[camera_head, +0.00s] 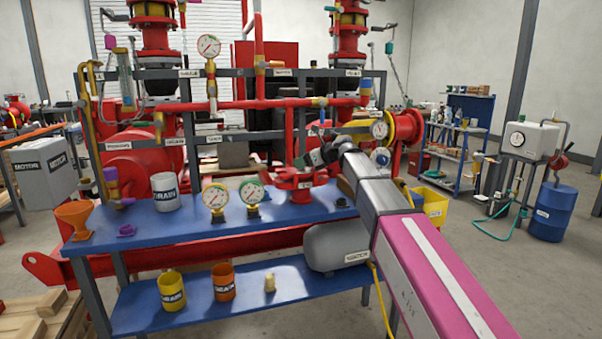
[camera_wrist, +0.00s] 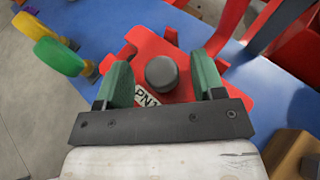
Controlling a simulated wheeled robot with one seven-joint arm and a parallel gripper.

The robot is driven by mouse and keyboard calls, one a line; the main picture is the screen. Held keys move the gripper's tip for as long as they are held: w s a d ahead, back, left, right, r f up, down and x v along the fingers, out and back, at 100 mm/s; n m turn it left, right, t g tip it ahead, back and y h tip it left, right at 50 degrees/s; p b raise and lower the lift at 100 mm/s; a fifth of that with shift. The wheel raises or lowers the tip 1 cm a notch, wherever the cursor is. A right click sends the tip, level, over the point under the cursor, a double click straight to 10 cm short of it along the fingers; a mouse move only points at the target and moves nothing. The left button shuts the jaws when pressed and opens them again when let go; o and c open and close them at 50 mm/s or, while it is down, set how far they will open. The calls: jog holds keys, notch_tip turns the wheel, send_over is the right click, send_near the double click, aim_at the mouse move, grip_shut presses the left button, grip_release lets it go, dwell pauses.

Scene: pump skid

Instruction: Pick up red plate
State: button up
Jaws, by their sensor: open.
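The red plate (camera_wrist: 178,48) lies on the blue bench top in the wrist view, with a round grey knob (camera_wrist: 162,74) at its middle and a white label partly showing. It also shows in the head view as a red piece (camera_head: 296,183) on the bench, partly behind my arm. My gripper (camera_wrist: 163,80) is open, with one green finger on each side of the knob. I cannot tell whether the fingers touch the plate. The near part of the plate is hidden by the gripper bar.
Two gauges (camera_head: 214,198) (camera_head: 252,194) stand on the blue bench (camera_head: 180,226) left of the plate. Red pipework rises behind. A tan block (camera_wrist: 290,155) lies near my gripper.

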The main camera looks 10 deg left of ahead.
jog(key=x, duration=0.3)
jog(key=shift+w, duration=0.1)
jog(key=shift+r, duration=0.1)
grip_shut()
